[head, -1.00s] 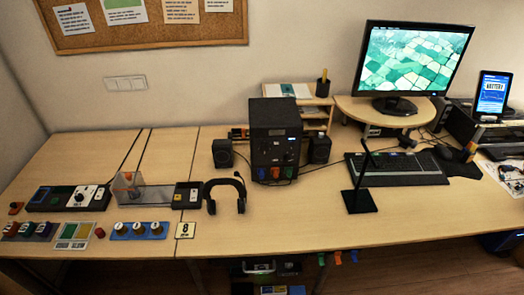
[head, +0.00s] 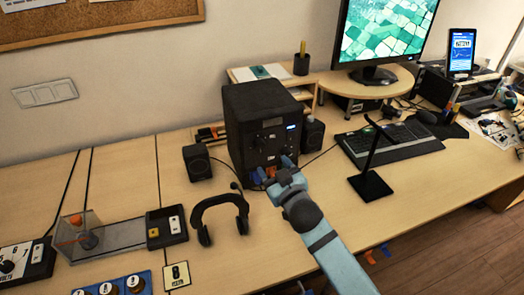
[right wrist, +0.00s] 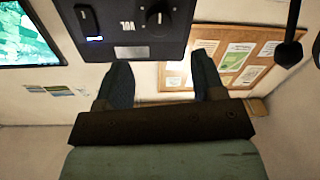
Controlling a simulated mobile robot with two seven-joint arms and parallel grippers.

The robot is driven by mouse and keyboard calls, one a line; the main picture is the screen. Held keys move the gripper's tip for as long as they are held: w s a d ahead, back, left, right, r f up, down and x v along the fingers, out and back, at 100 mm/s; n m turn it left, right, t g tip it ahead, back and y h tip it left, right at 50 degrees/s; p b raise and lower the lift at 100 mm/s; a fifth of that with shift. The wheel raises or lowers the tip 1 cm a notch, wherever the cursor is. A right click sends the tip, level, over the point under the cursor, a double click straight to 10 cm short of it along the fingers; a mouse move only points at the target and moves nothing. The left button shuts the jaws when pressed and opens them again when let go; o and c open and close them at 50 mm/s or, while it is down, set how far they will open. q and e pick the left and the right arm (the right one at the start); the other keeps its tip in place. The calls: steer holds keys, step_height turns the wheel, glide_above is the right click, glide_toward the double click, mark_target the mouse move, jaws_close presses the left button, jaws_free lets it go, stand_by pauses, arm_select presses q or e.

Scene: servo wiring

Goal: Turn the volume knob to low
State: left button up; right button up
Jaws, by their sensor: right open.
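The volume knob is a round dark knob on the front of a black speaker box (head: 238,150). In the right wrist view the knob (right wrist: 158,18) shows close, with a thin light mark and the letters VOL beside it. My right gripper (head: 278,170) is in front of the lower part of the box. In the right wrist view its two fingers (right wrist: 162,75) are spread, empty and apart from the knob. The knob's setting is too small to read. My left gripper is not in view.
Small speakers (head: 197,163) flank the box. Black headphones (head: 219,213) lie at front left, and a thin black stand (head: 371,186) is at right. A keyboard (head: 390,143) lies behind the stand. Coloured plugs sit low on the box, partly behind my gripper.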

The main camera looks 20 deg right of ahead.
mark_target(261, 147)
steer(key=w, duration=0.6)
steer(key=shift+w+a, duration=0.2)
steer(key=shift+w, duration=0.05)
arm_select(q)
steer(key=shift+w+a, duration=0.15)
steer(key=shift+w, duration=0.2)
arm_select(e)
steer(key=shift+w+a+f, duration=0.1)
steer(key=shift+w, duration=0.6)
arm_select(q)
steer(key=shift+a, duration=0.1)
arm_select(e)
steer(key=shift+c, duration=0.4)
steer(key=c, duration=0.9)
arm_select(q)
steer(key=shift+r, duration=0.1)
arm_select(e)
steer(key=shift+o, duration=0.3)
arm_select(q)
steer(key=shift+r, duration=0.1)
